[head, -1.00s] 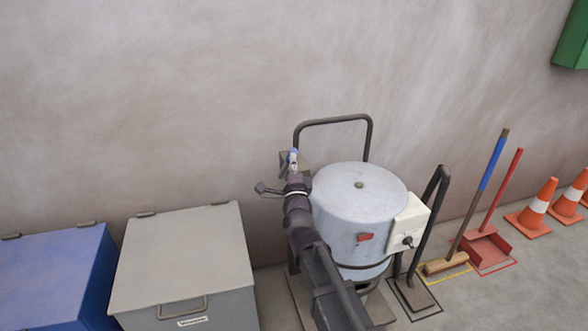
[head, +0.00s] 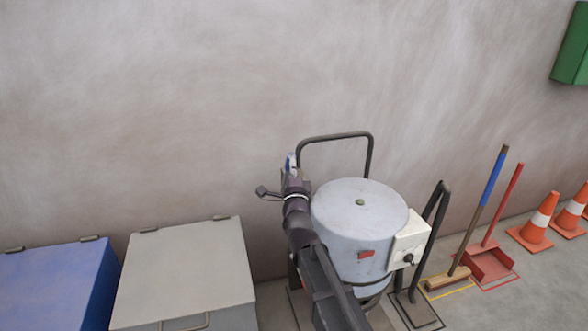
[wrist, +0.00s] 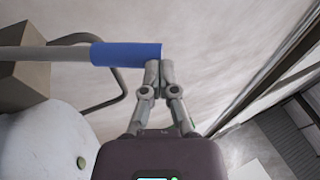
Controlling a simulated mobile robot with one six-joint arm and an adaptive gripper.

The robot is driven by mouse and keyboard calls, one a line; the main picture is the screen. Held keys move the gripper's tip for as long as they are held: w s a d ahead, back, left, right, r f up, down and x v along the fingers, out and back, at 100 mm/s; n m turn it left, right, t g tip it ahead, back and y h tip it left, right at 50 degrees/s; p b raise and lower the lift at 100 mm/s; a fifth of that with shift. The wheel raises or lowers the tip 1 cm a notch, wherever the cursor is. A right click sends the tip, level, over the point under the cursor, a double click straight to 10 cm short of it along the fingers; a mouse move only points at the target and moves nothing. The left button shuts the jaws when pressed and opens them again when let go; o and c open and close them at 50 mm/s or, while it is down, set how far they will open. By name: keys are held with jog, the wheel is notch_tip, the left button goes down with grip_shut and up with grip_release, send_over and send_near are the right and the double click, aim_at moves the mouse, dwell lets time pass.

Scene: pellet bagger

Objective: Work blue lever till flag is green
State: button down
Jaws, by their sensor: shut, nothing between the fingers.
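The blue lever grip (wrist: 125,54) lies across the upper left of the wrist view on a grey rod. My gripper (wrist: 159,68) is shut with nothing between its fingers, its tips at the right end of the blue grip. They appear to touch its underside in the picture, but I cannot be sure of contact. In the head view a small part of the blue lever (head: 290,160) shows above my wrist, which hides my fingers. A small red flag (head: 365,255) shows on the side of the pale drum (head: 345,225).
A dark tube frame (head: 335,138) rises behind the drum. A white box with a black knob (head: 410,243) is on its right. Grey (head: 185,262) and blue (head: 50,285) bins stand left. A broom (head: 480,215), red dustpan (head: 490,262) and cones (head: 540,222) are right.

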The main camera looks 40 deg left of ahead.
aim_at(290, 155)
jog(key=w+a+r+p, duration=0.2)
jog(key=a, duration=0.1)
jog(key=shift+w+a+r, duration=0.25)
jog(key=shift+w+r, duration=0.05)
jog(key=shift+r, duration=0.1)
jog(key=shift+d, duration=0.1)
jog(key=shift+v, duration=0.8)
jog(key=s+d+b, duration=0.1)
jog(key=s+d, duration=0.7)
jog(key=s, duration=0.1)
jog(key=shift+s+f, duration=0.2)
jog(key=shift+f, duration=0.3)
jog(key=shift+w+d, duration=0.1)
